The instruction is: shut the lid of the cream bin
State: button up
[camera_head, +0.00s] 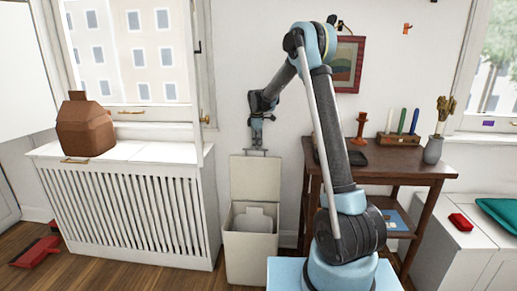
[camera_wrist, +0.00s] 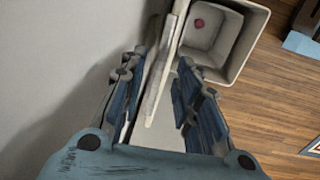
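The cream bin (camera_head: 251,258) stands on the floor against the wall, between the white radiator cover and the brown table. Its lid (camera_head: 255,180) is open and stands upright at the back. My gripper (camera_head: 257,149) points down at the lid's top edge. In the wrist view, my gripper (camera_wrist: 160,92) is open, and the pale lid (camera_wrist: 158,85) runs between its spread fingers. I cannot tell whether either finger touches it. The bin (camera_wrist: 246,46) shows beyond the right finger, with a small dark red round thing (camera_wrist: 199,23) inside.
The radiator cover (camera_head: 130,215) stands close on the bin's left, with a brown house-shaped object (camera_head: 84,127) on top. The brown table (camera_head: 425,175) is to the right. A red dustpan (camera_head: 36,251) lies on the floor at left. Floor in front of the bin looks clear.

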jog(key=shift+w+f, duration=0.1)
jog(key=shift+f, duration=0.8)
